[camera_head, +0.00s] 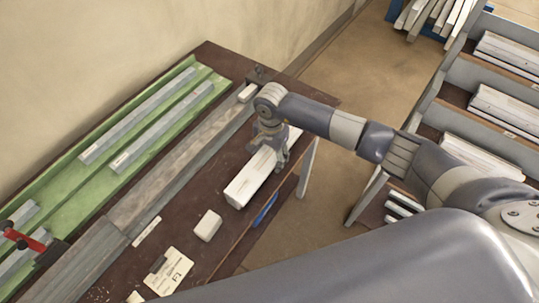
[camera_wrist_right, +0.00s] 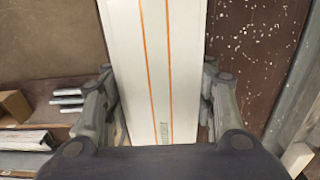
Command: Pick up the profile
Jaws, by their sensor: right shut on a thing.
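The white profile (camera_head: 250,180) lies along the right edge of the brown bench in the head view. My right gripper (camera_head: 275,158) is over its far part with a finger on each side. In the right wrist view the profile (camera_wrist_right: 157,60) is a white bar with two orange lines and a grey strip between them. It runs between the two fingers of the right gripper (camera_wrist_right: 158,115), which is shut on it. I cannot tell whether the profile still touches the bench. My left gripper is not in view.
A small white block (camera_head: 207,226) and a label card (camera_head: 169,272) lie on the bench (camera_head: 180,245). A grey rail (camera_head: 165,185) and a green tray with metal bars (camera_head: 62,190) lie left. A shelf rack with white profiles (camera_head: 507,105) stands right. A wall borders the bench.

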